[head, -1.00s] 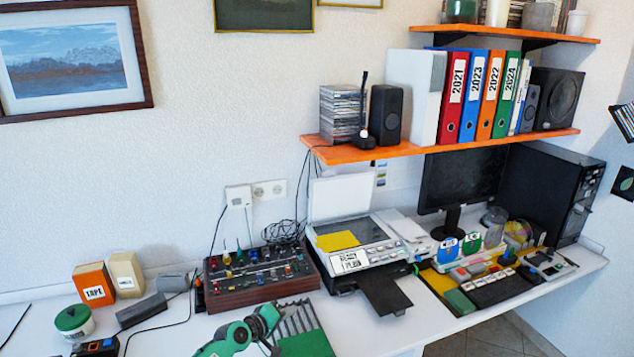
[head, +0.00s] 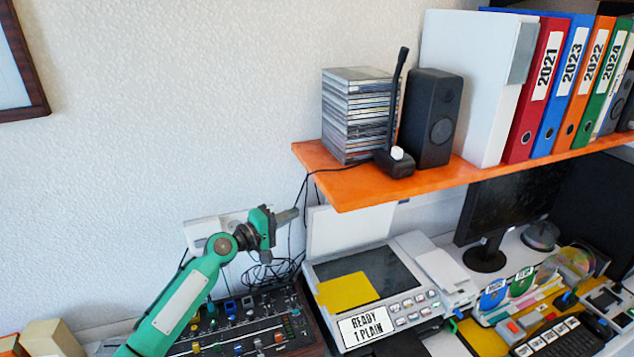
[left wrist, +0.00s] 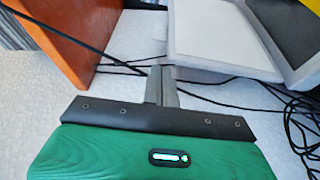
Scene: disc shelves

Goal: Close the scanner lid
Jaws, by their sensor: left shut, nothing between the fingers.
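The scanner (head: 420,268) stands on the desk with its white lid (head: 350,228) raised upright at the back. Its dark glass (head: 385,268) is exposed, with a yellow sheet (head: 345,291) lying on it. My left gripper (head: 288,216) is shut and empty, pointing right, just left of the lid's upper part. In the left wrist view the closed fingers (left wrist: 162,85) are near the edge of the pale lid (left wrist: 215,35). I cannot tell whether they touch it. My right gripper is not in view.
An orange shelf (head: 335,180) with a disc stack (head: 350,115), a black speaker (head: 432,118) and binders overhangs above the lid. A knobbed panel (head: 250,325) lies below my left arm. Black cables (head: 265,272) hang behind the gripper. A monitor (head: 505,215) stands right.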

